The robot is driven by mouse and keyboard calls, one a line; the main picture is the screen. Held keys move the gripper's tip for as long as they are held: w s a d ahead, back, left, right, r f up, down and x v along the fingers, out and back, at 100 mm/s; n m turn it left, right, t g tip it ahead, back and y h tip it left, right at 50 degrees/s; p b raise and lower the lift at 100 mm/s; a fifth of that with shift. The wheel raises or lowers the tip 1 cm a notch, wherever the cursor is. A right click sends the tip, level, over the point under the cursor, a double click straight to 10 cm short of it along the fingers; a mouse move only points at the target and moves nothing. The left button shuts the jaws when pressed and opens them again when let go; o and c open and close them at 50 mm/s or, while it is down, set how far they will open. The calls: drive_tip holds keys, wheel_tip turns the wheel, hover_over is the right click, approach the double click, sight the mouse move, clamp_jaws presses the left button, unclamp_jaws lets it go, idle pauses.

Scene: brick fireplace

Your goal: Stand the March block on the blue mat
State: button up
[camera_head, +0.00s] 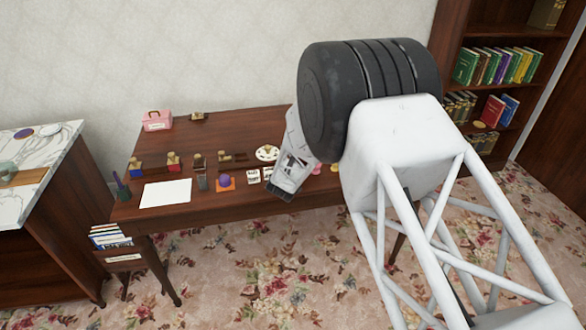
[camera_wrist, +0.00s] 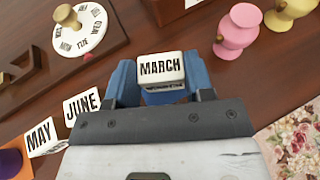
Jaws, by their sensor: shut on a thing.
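The March block (camera_wrist: 162,68) is white with black letters and sits between the fingertips of my gripper (camera_wrist: 161,80), which is shut on it. Its lettering faces the wrist camera. Blue shows on both sides of the block and in a strip below it; I cannot tell whether any of this is the blue mat or only the fingers. I also cannot tell whether the block touches the table. In the head view my gripper (camera_head: 288,192) is over the front part of the table, and the block is hidden. No blue mat shows clearly there.
The June block (camera_wrist: 82,106) and May block (camera_wrist: 40,137) stand left of my gripper. A round day dial (camera_wrist: 80,32) lies beyond them. Pink (camera_wrist: 236,32) and yellow (camera_wrist: 291,10) pieces stand to the right. A white sheet (camera_head: 166,194) lies on the table's (camera_head: 240,205) left part.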

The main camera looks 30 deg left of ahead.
drive_tip(key=o, duration=0.9)
drive_tip(key=shift+f, duration=0.1)
drive_tip(key=shift+r, duration=0.2)
drive_tip(key=shift+s+d+r, duration=0.2)
drive_tip(key=shift+s+r, duration=0.1)
drive_tip(key=shift+s, duration=0.3)
drive_tip(key=shift+v, duration=5.3)
drive_tip(key=shift+d, duration=0.15)
